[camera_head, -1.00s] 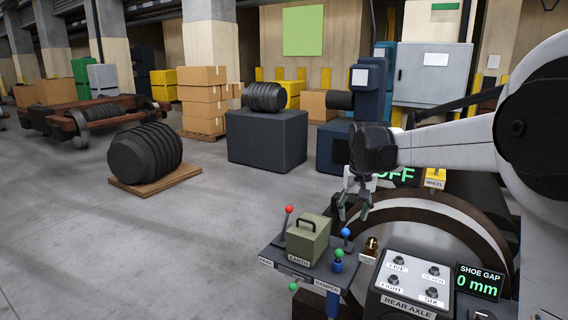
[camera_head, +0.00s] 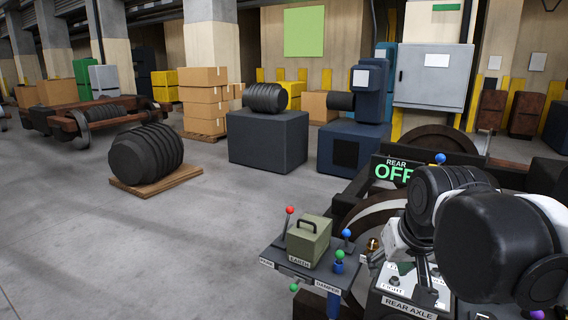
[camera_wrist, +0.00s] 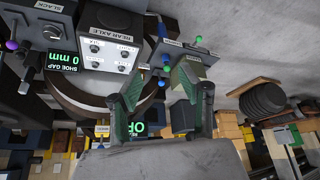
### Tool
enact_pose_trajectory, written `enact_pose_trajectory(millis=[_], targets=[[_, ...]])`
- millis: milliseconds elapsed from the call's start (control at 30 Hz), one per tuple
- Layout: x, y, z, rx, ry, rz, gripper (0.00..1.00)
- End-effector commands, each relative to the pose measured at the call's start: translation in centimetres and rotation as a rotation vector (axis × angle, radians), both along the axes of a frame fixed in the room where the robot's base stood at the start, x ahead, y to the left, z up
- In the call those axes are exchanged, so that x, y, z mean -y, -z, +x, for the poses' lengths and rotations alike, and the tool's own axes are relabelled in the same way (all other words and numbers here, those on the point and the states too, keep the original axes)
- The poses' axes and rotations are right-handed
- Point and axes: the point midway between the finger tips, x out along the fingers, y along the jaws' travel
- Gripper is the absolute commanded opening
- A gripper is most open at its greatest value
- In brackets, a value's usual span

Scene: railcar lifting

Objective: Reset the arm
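My gripper (camera_head: 422,270) hangs over the rear axle panel (camera_head: 402,304) at the lower right of the head view. My black and white arm links partly hide it there. In the wrist view my gripper (camera_wrist: 160,88) shows two well-parted green-padded fingers with nothing held between them. The panel (camera_wrist: 106,50), with its several knobs, lies at the upper left of that view.
A side tray carries a green earth box (camera_head: 308,240), a red-topped lever (camera_head: 287,217) and a blue-topped lever (camera_head: 346,236). A large wheel (camera_head: 375,215) stands behind the panel. A grey cabinet (camera_head: 432,75) stands farther back.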

Motion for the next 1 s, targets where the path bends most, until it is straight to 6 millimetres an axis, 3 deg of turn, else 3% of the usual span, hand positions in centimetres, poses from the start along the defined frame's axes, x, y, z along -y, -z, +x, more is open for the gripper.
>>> enact_pose_trajectory(millis=[200, 400, 600, 1000], targets=[[0.0, 2.4, -5.5, 0.065, 0.001, 0.001, 0.38], [0.0, 4.5, -8.7, 0.113, 0.001, 0.001, 0.38], [0.0, 5.4, -9.8, 0.131, 0.001, 0.001, 0.38], [0.0, 5.4, -9.8, 0.132, 0.001, 0.001, 0.38]])
